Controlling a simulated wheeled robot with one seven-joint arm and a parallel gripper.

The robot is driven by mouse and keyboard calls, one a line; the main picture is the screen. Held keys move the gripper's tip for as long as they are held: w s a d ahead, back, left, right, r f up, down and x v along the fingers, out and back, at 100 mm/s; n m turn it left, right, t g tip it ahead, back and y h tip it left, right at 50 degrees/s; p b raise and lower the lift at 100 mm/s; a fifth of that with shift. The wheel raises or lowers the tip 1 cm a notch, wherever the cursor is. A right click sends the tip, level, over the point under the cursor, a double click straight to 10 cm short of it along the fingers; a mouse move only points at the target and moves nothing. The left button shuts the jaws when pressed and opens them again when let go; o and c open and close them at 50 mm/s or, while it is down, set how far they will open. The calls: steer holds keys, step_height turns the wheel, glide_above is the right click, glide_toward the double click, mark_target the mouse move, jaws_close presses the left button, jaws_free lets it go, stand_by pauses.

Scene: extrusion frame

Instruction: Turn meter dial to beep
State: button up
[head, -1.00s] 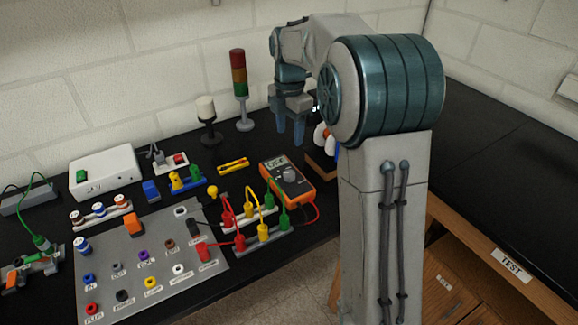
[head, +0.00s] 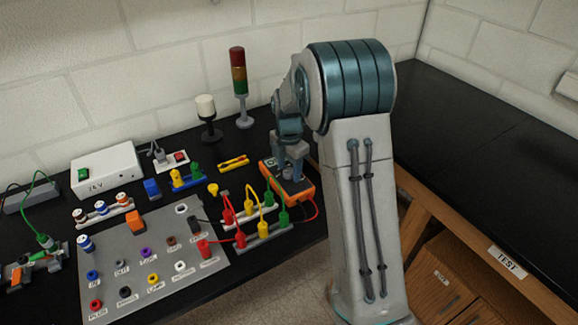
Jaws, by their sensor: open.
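The orange meter (head: 305,193) lies on the black bench, to the right of the lead holders. Its small screen (head: 270,162) shows at its upper left, mostly covered by my arm, so I cannot read it. My gripper (head: 290,174) points down over the meter's face, with its fingers at the dial. The dial is largely hidden between and behind the fingers. The gripper is open. I cannot tell whether the fingers touch the dial.
Red, yellow and green leads stand in white and grey holders (head: 262,236) just left of the meter. A grey panel (head: 215,262) with labelled sockets lies further left. A signal tower (head: 239,85) and a white lamp (head: 206,108) stand behind. The right bench (head: 480,150) is clear.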

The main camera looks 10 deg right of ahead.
steer(key=c, duration=1)
